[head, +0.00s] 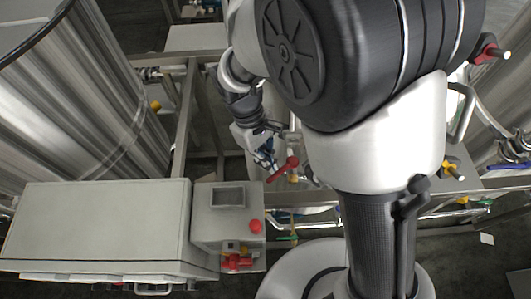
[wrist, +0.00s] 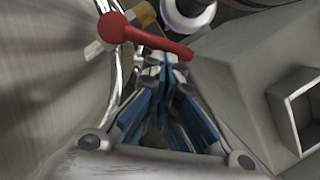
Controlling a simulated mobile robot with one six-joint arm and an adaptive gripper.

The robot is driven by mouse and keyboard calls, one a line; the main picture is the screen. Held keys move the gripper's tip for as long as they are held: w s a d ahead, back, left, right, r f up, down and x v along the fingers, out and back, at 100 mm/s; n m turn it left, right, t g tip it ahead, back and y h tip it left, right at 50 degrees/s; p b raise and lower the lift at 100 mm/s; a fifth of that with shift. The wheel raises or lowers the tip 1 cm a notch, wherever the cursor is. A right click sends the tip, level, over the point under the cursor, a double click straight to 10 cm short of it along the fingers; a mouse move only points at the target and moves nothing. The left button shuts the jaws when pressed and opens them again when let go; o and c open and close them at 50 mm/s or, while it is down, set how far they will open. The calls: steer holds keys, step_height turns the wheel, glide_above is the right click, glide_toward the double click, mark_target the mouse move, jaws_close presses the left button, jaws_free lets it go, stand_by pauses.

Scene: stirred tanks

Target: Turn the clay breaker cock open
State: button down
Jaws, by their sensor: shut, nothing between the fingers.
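A cock with a red lever handle (head: 283,169) sits on the pipework in the middle of the head view. In the wrist view its red handle (wrist: 150,36) runs from a round hub at upper left down to the right, across the top of the fingers. No label shows whether this is the clay breaker cock. My gripper (head: 268,160) is at the handle's left side in the head view. In the wrist view my gripper (wrist: 165,68) has its blue-padded fingers together, with the tips close to the handle's free end. I cannot tell whether they touch it.
A large steel tank (head: 75,95) stands at left. A grey cabinet (head: 95,225) and a control box with a red button (head: 255,226) are in front. Other valves show at right: a red one (head: 487,50), a yellow one (head: 453,170) and a blue one (head: 507,167).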

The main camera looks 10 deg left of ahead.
mark_target(273, 177)
steer(key=shift+s+d+n+t, duration=0.3)
steer(key=shift+s+d+n, duration=0.15)
steer(key=shift+n, duration=0.6)
steer(key=shift+s+d+n+t, duration=0.3)
steer(key=shift+s+n, duration=0.3)
steer(key=shift+n, duration=0.4)
steer(key=shift+s+d+n+t, duration=0.3)
steer(key=shift+s+d+n, duration=0.15)
steer(key=shift+n, duration=0.6)
